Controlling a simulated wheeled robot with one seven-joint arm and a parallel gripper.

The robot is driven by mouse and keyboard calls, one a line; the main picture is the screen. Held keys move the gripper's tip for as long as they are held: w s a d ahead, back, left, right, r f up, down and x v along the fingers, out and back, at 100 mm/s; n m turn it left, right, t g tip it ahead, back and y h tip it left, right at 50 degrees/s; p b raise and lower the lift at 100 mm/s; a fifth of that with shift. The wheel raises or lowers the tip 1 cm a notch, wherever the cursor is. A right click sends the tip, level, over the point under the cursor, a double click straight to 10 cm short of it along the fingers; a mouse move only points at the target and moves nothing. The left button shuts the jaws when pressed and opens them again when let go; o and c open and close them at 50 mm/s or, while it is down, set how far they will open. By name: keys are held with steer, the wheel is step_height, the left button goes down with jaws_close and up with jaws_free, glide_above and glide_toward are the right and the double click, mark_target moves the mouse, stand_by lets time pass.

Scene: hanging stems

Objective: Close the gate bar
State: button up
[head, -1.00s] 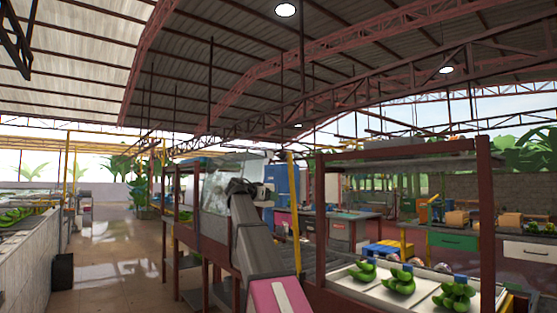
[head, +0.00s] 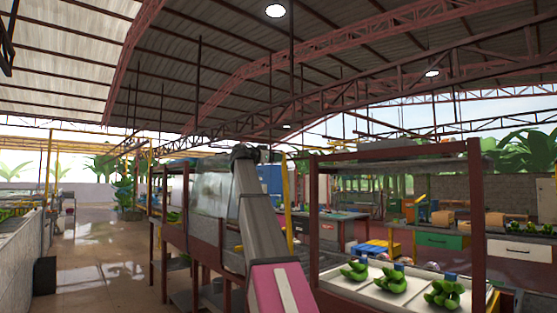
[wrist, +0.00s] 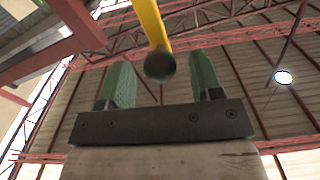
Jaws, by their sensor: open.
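The gate bar is a yellow bar (head: 287,205) that stands nearly upright beside the rack's left post in the head view. In the wrist view the yellow bar (wrist: 148,20) comes down from the top edge and ends in a dark round knob (wrist: 160,66). My gripper (wrist: 160,62) is open, with one green finger on each side of the knob in the picture. I cannot tell whether the knob is at fingertip depth; no contact shows. In the head view my gripper (head: 272,156) is small, near the bar's upper part, and its fingers are unclear.
A red-framed rack (head: 473,215) stands at the right, with green bananas (head: 390,280) on a pale tray. A clear panel (head: 210,203) stands left of my arm. A wet tiled walkway (head: 100,265) is open at the left.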

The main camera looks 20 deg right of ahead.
steer(key=shift+x, duration=1.65)
